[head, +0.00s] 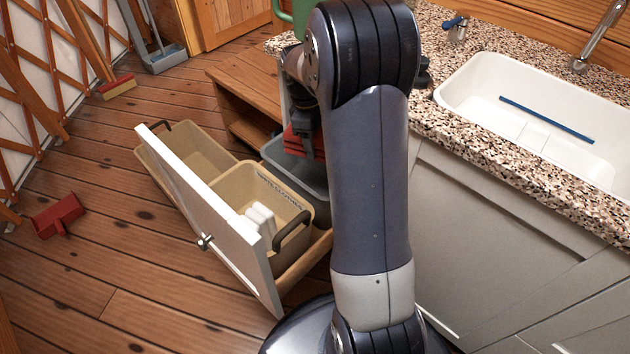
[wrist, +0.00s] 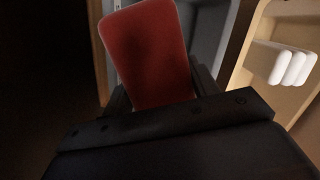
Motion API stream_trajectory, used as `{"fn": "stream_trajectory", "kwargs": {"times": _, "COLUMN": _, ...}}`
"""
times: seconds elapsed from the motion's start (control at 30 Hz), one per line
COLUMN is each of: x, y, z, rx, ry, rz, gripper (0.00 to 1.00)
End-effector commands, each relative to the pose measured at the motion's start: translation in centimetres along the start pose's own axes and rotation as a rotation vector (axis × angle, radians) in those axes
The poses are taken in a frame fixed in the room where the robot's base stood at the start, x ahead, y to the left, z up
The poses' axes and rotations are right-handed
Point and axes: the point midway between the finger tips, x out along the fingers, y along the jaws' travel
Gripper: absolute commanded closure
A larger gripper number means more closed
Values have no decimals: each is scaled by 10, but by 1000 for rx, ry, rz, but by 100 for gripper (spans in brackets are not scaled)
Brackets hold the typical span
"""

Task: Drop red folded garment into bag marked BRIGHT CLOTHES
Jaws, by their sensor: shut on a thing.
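The red folded garment (head: 293,141) hangs from my gripper (head: 307,152), partly hidden by my arm in the head view. In the wrist view the garment (wrist: 150,50) stands between the two dark fingers of my gripper (wrist: 160,95), which is shut on it. The garment is above a grey bin (head: 310,180), whose far part my arm hides. The grey bin's wall (wrist: 208,25) also seems to show behind the garment in the wrist view. I cannot make out a BRIGHT CLOTHES marking.
White rolls (head: 260,217) lie in the tan bin. Another tan bin (head: 185,145) stands farther left behind the white drawer front (head: 215,215). A counter with a white sink (head: 540,110) is at the right. A red dustpan (head: 58,215) lies on the floor.

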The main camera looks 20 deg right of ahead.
Motion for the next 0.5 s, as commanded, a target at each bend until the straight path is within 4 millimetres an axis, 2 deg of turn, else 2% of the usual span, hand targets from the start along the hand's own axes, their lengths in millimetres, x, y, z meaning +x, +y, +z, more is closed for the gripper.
{"fn": "stream_trajectory", "kwargs": {"times": 0.03, "x": 17, "y": -1, "z": -2, "rx": 0, "ry": -3, "rz": -3, "gripper": 69}}
{"fn": "stream_trajectory", "kwargs": {"times": 0.3, "x": 81, "y": 0, "z": -12, "rx": 1, "ry": -1, "rz": -2, "gripper": 69}}
{"fn": "stream_trajectory", "kwargs": {"times": 0.5, "x": 102, "y": 0, "z": -16, "rx": 1, "ry": -1, "rz": 0, "gripper": 69}}
